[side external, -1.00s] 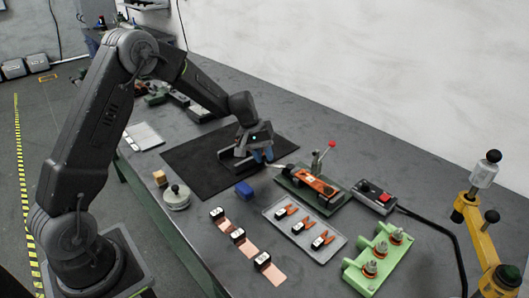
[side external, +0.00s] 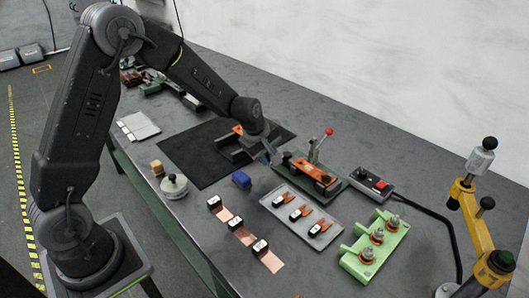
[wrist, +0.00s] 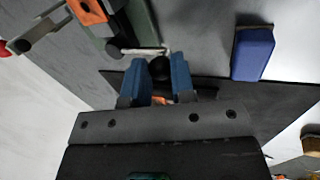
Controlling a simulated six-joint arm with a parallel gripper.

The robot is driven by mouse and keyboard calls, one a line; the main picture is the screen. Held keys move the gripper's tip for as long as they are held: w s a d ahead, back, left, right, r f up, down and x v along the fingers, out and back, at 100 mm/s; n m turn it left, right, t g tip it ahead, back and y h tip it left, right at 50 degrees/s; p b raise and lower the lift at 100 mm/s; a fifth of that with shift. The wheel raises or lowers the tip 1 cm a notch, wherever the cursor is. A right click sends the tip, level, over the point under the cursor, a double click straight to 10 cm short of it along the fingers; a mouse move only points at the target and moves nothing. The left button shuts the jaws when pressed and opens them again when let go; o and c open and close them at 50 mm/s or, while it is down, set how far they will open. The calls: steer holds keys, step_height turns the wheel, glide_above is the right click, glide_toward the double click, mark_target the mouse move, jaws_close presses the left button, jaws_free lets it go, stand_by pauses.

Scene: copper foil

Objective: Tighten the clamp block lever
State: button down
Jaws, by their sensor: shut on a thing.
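The green fixture (side external: 308,181) carries an orange part (side external: 314,173) and an upright handle with a red knob (side external: 328,132). In the wrist view, a short pale lever (wrist: 140,51) with a black ball end (wrist: 160,68) sticks out beside the green fixture (wrist: 145,22). My gripper (wrist: 157,76) has its blue fingers on either side of that ball end and is shut on it. In the side view my gripper (side external: 271,157) is low at the fixture's left end, and the lever's ball is hidden there.
A dark block with an orange piece (side external: 238,129) stands on the black mat (side external: 193,156). A blue block (side external: 241,179) lies close by. A grey tray (side external: 302,221) with several small parts, a red-button box (side external: 370,184) and a green stand (side external: 376,243) are to the right.

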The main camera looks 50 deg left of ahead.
steer(key=shift+d+n, duration=0.25)
steer(key=shift+n, duration=0.15)
steer(key=c, duration=1.2)
jaws_free()
steer(key=shift+c, duration=0.2)
steer(key=v, duration=1.4)
steer(key=shift+d, duration=0.2)
